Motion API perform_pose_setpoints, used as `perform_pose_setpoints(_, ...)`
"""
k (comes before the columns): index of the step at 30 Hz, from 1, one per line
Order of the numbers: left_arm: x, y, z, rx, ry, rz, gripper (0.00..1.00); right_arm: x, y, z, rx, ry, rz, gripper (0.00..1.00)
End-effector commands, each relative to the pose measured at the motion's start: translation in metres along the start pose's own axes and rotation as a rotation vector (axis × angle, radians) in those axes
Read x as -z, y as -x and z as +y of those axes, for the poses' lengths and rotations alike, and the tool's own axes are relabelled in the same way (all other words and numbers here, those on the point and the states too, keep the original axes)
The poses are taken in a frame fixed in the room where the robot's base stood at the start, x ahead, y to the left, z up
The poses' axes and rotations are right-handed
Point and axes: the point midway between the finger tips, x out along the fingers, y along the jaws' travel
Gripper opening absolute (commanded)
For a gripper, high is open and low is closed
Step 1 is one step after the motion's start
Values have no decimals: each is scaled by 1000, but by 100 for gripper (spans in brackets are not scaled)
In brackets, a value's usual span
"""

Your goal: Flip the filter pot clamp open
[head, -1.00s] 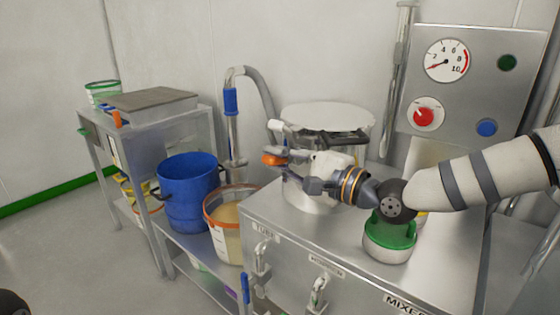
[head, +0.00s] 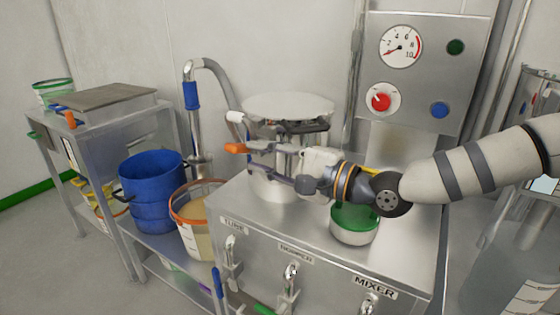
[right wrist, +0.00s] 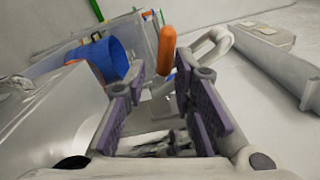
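The filter pot (head: 288,106), a metal pot with a pale round lid, stands on the steel cabinet. An orange handle (head: 236,148), seemingly the clamp's lever, sticks out at the pot's left. It also shows upright in the right wrist view (right wrist: 166,48). My right gripper (head: 258,163) is in front of the pot, its fingers pointing left. In the right wrist view, its fingers (right wrist: 159,100) are apart. The orange handle appears between and beyond their tips; contact cannot be told. The gripper hides part of the pot and clamp. My left gripper is out of view.
A white-tipped lever (head: 235,117) juts out above the orange handle. A control panel (head: 425,75) rises behind. A blue bucket (head: 152,190) and an orange-rimmed tub (head: 191,232) stand on the lower shelf left.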

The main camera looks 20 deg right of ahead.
Motion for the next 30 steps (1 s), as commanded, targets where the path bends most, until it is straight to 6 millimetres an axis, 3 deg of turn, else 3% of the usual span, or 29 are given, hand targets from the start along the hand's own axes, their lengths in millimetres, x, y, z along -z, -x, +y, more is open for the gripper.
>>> perform_pose_setpoints(3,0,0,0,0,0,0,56,1,34,-2,6,-3,4,23)
perform_pose_setpoints(9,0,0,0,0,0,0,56,0,65,-1,4,0,1,23)
perform_pose_setpoints(25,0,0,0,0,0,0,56,-1,70,1,-4,2,-1,23)
perform_pose_setpoints(28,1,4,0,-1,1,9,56,-10,66,31,-87,13,-6,23)
perform_pose_setpoints(30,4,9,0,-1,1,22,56,-25,66,82,-222,39,-13,23)
